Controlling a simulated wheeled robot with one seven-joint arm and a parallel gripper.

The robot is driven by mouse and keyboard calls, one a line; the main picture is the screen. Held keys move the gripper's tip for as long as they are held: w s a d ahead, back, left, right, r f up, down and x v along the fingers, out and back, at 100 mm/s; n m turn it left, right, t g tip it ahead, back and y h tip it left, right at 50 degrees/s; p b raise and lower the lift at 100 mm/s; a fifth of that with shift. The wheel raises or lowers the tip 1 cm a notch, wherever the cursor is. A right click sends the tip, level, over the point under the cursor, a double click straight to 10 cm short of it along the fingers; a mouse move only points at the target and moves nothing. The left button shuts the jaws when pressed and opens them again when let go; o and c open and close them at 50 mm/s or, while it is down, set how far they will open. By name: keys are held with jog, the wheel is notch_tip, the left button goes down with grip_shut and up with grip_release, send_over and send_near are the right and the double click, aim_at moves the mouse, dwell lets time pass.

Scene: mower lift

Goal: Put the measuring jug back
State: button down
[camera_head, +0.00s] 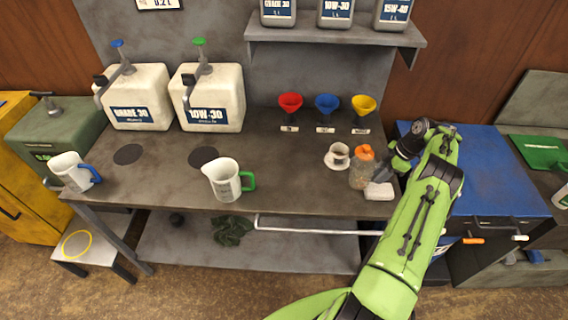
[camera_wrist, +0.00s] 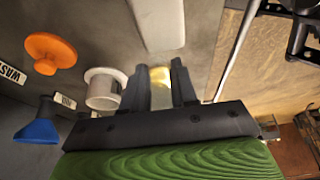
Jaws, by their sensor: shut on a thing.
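A white measuring jug with a green handle (camera_head: 225,180) stands upright near the front edge of the workbench, left of centre. A second white jug with a blue handle (camera_head: 74,172) stands at the bench's left end. My gripper (camera_head: 382,173) is low over the bench's right end, well away from both jugs. In the wrist view its fingers (camera_wrist: 163,88) are shut on a small pale yellowish thing, mostly hidden between them; I cannot tell what it is.
The blue funnel (camera_head: 326,103) stands between red and yellow ones behind. Two dark round marks, one (camera_head: 128,154) empty, lie before the canisters (camera_head: 207,98).

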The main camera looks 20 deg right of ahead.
jog(key=shift+s+a+r, duration=0.1)
jog(key=shift+a+r, duration=0.05)
jog(key=shift+a, duration=0.45)
jog(key=a+m+t+h, duration=0.1)
jog(key=a+m, duration=0.3)
jog(key=a, duration=0.8)
jog(key=a+f+m+h, duration=0.1)
jog(key=a+m, duration=0.3)
jog(key=a, duration=0.8)
jog(key=w+a+f+m+t+h, duration=0.1)
jog(key=a+m, duration=0.3)
jog(key=a, duration=0.8)
jog(key=shift+w+a+t+h, duration=0.1)
jog(key=shift+t+h, duration=0.2)
jog(key=shift+a+m, duration=0.2)
jog(key=shift+m, duration=0.1)
